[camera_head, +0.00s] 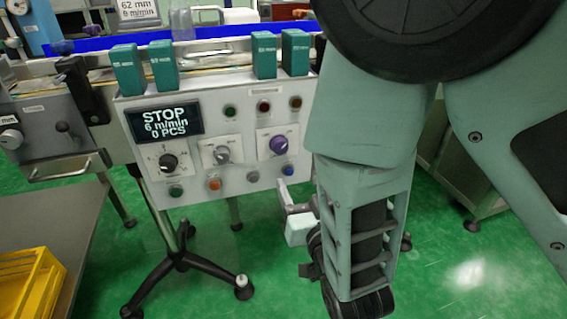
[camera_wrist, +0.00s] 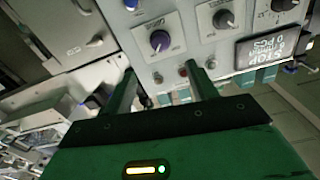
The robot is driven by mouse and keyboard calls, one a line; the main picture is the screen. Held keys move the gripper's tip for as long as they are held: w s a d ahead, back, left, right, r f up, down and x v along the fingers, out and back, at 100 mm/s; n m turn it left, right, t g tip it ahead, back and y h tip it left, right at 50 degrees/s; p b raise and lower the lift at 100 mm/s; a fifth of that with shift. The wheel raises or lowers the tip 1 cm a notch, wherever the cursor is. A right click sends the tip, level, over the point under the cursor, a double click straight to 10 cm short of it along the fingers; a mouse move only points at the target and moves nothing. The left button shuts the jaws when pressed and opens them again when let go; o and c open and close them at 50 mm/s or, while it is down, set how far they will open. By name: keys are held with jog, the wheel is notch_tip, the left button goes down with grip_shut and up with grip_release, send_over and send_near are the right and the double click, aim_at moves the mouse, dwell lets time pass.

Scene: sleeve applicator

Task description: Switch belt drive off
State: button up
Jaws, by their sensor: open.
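The grey control panel (camera_head: 200,130) hangs from the conveyor's side. Its display (camera_head: 165,117) reads STOP, 6 m/min, 0 PCS. Below are a black knob (camera_head: 169,160), a grey knob (camera_head: 221,154) and a purple knob (camera_head: 279,144). Their labels are too small to read, so I cannot tell which is the belt drive. In the wrist view the panel appears turned over, with the purple knob (camera_wrist: 159,40), grey knob (camera_wrist: 224,18) and display (camera_wrist: 270,48). My gripper (camera_wrist: 160,72) is open and empty, its fingers spread before the panel's lamp row, below the purple knob in that picture.
Three lamps (camera_head: 263,105) sit above the knobs, and several coloured buttons (camera_head: 214,184) below. Green clamps (camera_head: 163,66) stand along the panel's top. A yellow crate (camera_head: 38,285) lies at lower left. A black-footed stand (camera_head: 180,258) is under the panel. Green floor is open at right.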

aim_at(282, 148)
jog(key=x, duration=1.2)
jog(key=shift+w+b, duration=0.2)
jog(key=shift+b, duration=0.1)
jog(key=c, duration=1)
